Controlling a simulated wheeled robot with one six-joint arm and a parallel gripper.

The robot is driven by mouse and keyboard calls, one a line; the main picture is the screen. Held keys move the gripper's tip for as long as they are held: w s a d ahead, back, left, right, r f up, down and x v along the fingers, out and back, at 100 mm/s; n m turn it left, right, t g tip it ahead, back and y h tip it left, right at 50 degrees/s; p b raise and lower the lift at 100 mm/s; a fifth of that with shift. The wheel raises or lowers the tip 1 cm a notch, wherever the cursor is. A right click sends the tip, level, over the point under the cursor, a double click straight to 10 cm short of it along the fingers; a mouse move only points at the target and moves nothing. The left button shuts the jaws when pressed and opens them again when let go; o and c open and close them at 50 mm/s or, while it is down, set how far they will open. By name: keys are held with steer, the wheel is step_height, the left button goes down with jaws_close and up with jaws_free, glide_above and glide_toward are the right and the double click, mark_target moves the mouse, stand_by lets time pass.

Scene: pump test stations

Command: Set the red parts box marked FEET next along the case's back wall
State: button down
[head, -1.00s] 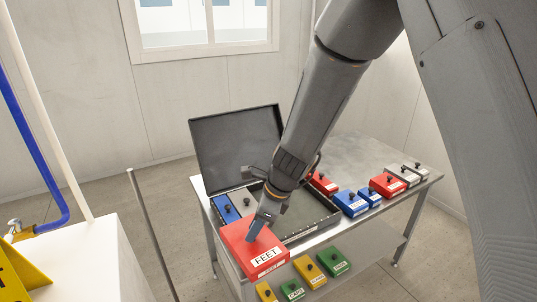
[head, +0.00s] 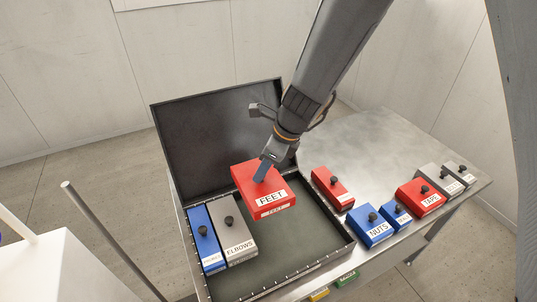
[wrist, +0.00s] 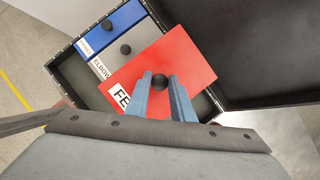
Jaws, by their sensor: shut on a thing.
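The red box marked FEET (head: 262,186) hangs from my gripper (head: 264,170) over the open black case (head: 300,275). My gripper is shut on the box's black knob; the wrist view shows its blue fingers (wrist: 162,98) on either side of the knob. The FEET box (wrist: 178,62) covers part of the case floor. In the case, a blue box (head: 207,240) stands at the left end, with a grey box marked ELBOWS (head: 236,236) beside it. The FEET box is to the right of ELBOWS and looks higher than it. The back wall behind it is partly hidden.
The case lid (head: 215,130) stands open at the back. Right of the case on the metal table (head: 370,150) are a red box (head: 332,188), blue NUTS (head: 370,226), a small blue box (head: 396,215), red TAPE (head: 424,195) and grey boxes. The case's right part is free.

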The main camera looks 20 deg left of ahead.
mark_target(266, 182)
steer(key=shift+a+f+b, duration=0.1)
steer(key=shift+f+b, duration=0.15)
steer(key=shift+b, duration=0.05)
steer(key=shift+w+f+b, duration=0.1)
steer(key=shift+f+b, duration=0.85)
steer(key=shift+b, duration=0.1)
step_height(266, 182, down, 5)
steer(key=b, duration=0.5)
steer(key=shift+r, duration=0.1)
steer(key=shift+f, duration=0.3)
steer(key=shift+f+b, duration=1.05)
steer(key=shift+f, duration=0.3)
steer(key=shift+f, duration=0.2)
steer(key=shift+f+b, duration=0.35)
steer(key=shift+b, duration=0.1)
